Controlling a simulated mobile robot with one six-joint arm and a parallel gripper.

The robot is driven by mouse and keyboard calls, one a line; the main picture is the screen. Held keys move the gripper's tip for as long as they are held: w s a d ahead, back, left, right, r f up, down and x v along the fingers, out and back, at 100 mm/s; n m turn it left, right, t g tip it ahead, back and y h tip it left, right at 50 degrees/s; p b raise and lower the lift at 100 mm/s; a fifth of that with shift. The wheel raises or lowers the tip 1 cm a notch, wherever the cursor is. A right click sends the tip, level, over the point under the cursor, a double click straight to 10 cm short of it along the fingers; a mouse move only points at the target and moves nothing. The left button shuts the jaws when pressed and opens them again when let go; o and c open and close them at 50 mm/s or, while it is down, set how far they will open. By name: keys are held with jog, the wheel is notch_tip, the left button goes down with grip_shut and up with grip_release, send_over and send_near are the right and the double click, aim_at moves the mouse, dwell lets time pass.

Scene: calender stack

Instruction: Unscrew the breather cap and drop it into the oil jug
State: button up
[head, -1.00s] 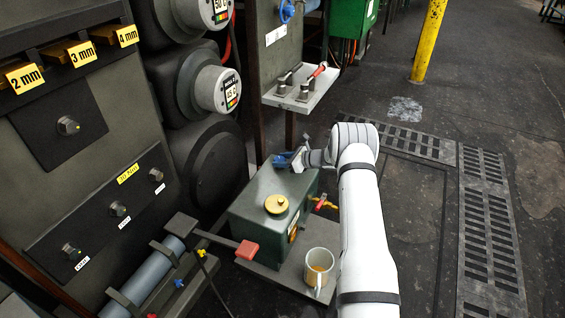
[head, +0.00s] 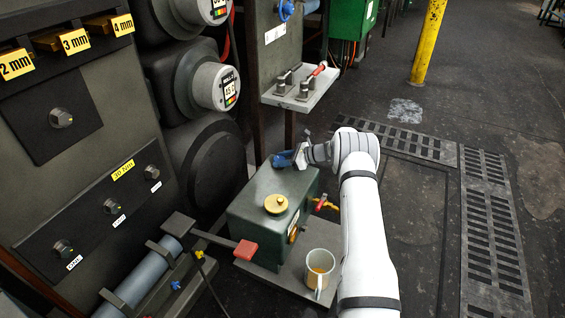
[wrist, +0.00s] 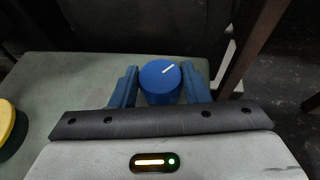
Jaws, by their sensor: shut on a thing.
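The breather cap (wrist: 160,82) is round and blue with a white line on its top. In the wrist view it stands between the blue fingers of my gripper (wrist: 161,88), which are shut on its sides. In the head view my gripper (head: 284,159) is at the far end of the green tank's top, and the cap is hard to tell apart from the blue fingers. The oil jug (head: 320,257) is a clear, handled jug with amber oil, standing on the plate in front of the tank.
The green tank (head: 250,213) has a yellow cap (head: 276,204) on its top and a red-handled tap (head: 321,202) on its right side. A red-ended lever (head: 246,250) reaches toward the tank's near left. A shelf with clamps (head: 302,92) hangs behind my gripper.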

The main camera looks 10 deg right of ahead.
jog(key=shift+a+f+n+g+y+b, duration=0.1)
jog(key=shift+n+g+y+b, duration=0.2)
jog(key=shift+n+g+b, duration=0.3)
jog(key=shift+f+b, duration=0.15)
jog(key=shift+b, duration=0.4)
jog(key=shift+n+g+b, duration=0.6)
jog(key=shift+g+b, duration=0.1)
jog(key=shift+b, duration=0.1)
jog(key=shift+n+g, duration=0.4)
jog(key=shift+g, duration=0.1)
jog(key=shift+y, duration=0.3)
jog(key=o, duration=0.7)
jog(key=shift+c, duration=0.2)
jog(key=o, duration=0.3)
jog(key=shift+w+r, duration=0.1)
jog(key=shift+r, duration=0.15)
jog(key=shift+o, duration=0.2)
